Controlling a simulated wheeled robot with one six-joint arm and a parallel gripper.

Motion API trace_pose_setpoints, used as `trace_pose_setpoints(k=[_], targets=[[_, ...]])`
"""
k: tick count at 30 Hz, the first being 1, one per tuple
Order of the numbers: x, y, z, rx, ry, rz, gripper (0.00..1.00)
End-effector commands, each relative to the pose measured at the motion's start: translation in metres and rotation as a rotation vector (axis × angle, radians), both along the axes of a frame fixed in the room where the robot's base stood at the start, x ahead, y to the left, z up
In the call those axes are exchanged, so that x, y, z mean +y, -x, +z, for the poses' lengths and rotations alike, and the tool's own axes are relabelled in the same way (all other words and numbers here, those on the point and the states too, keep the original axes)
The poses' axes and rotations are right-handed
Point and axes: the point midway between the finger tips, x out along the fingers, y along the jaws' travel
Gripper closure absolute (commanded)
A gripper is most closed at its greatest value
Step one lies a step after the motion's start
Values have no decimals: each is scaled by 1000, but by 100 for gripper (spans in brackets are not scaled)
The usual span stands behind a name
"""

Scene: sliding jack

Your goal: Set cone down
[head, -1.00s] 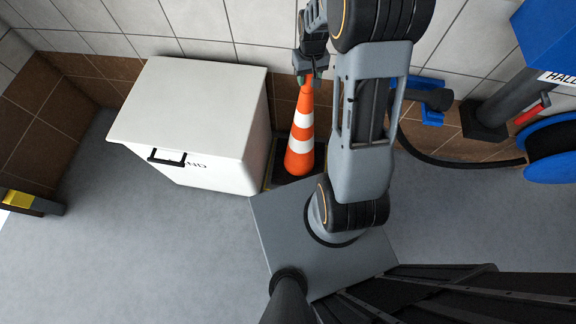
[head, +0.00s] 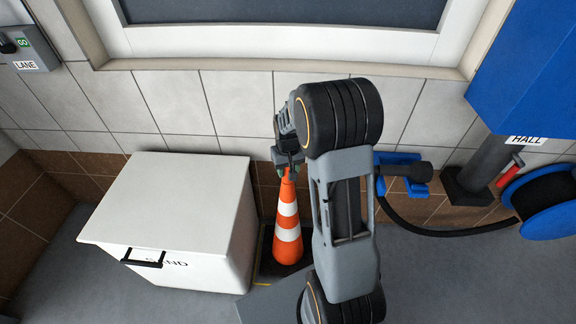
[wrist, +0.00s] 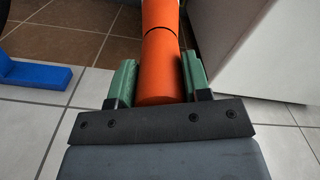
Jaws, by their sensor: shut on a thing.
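The orange cone (head: 288,245) with white bands stands upright in the head view, just right of the white sand box. My gripper (head: 288,160) is at the cone's narrow top. In the wrist view the cone's orange top (wrist: 160,70) sits between the two green finger pads of my gripper (wrist: 160,82), which is shut on it. A dark base shows below the cone, close to the floor; I cannot tell whether it touches the floor.
The white sand box (head: 165,205) stands close on the left of the cone. A blue wall bracket (head: 398,172), a dark hose (head: 450,231) and a blue reel (head: 548,205) are on the right. The tiled wall (head: 240,100) is behind. Grey floor (head: 450,280) is open at right.

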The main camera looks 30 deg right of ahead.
Motion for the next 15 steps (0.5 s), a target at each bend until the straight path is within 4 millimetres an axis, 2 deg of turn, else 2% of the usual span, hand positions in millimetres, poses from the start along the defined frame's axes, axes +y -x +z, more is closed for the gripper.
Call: trace_pose_setpoints(k=[5, 12, 15], targets=[[-1, -1, -6, -5, 1, -1, 100], [-1, -1, -32, -4, 0, -2, 100], [-1, -1, -36, -6, 1, -2, 100]])
